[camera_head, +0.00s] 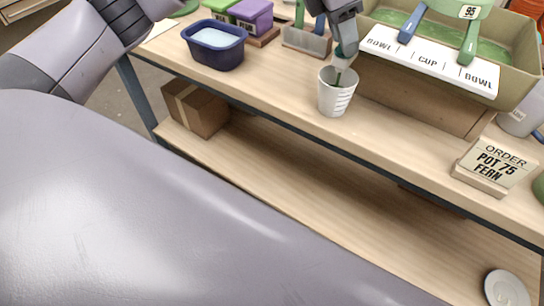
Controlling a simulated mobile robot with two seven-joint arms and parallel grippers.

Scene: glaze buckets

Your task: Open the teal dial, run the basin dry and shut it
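The basin (518,84) is a tan box of green liquid at the upper right, with a white strip marked BOWL, CUP, BOWL on its front. A teal piece (346,49), probably the dial, shows at its left end, partly covered by my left gripper (344,38). My gripper comes down from the top edge and is at or touching this piece; its finger gap is hidden. A white marked cup (334,101) stands upright just below. A narrow dark green streak shows at its mouth; I cannot tell whether it is flowing liquid. My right gripper is out of view.
A dark blue tub (216,59) of pale liquid and green and purple boxes stand to the left. An order card (494,165) reads POT 75 FERN. My grey arm covers the lower left.

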